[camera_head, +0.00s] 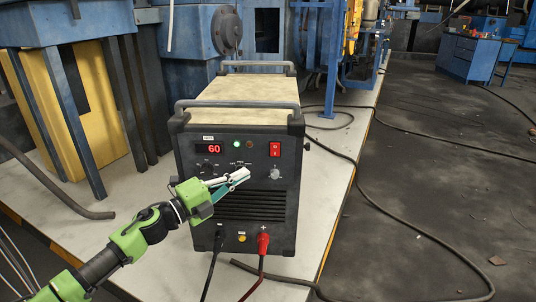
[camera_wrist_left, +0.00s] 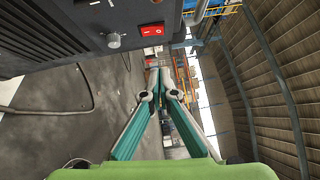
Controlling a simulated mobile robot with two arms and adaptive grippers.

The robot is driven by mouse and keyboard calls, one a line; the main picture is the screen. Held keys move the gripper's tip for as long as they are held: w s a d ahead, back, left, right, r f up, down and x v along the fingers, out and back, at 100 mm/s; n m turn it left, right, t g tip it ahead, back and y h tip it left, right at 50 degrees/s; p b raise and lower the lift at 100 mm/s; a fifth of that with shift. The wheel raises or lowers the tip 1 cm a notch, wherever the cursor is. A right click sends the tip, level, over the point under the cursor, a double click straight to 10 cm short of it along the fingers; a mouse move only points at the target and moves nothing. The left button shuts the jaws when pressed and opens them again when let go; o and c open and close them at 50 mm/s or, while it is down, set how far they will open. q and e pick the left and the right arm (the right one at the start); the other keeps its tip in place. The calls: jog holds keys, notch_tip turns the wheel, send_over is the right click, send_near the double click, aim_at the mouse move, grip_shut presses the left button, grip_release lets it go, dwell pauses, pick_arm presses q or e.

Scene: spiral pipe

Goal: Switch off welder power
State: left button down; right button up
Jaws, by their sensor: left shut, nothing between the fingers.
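The welder (camera_head: 240,150) is a dark box with a beige top and handles, standing upright on the pale bench. Its red power switch (camera_head: 275,149) is at the upper right of the front panel. The red display (camera_head: 214,149) reads 60 and a green light is lit. The switch also shows at the top of the left wrist view (camera_wrist_left: 152,31), beside a silver knob (camera_wrist_left: 114,40). My left gripper (camera_head: 246,174) is shut and empty, in front of the panel, below and left of the switch. In the left wrist view its fingertips (camera_wrist_left: 160,75) appear below the switch, apart from it. My right gripper is not in view.
A black cable and a red cable (camera_head: 263,243) hang from the welder's lower front. A loose hose (camera_head: 390,215) runs over the bench edge and floor at right. Blue and yellow machinery (camera_head: 70,100) stands at left. The floor at right is mostly clear.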

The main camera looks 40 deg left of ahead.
pick_arm(q)
jog(key=b, duration=0.1)
send_near(278, 146)
jog(key=w+d, duration=0.2)
jog(key=d, duration=0.2)
jog(key=w+a, duration=0.2)
jog(key=w, duration=0.1)
jog(key=shift+w+a+b, duration=0.25)
jog(key=shift+w+b, duration=0.1)
jog(key=shift+b, duration=0.05)
jog(key=shift+r, duration=0.1)
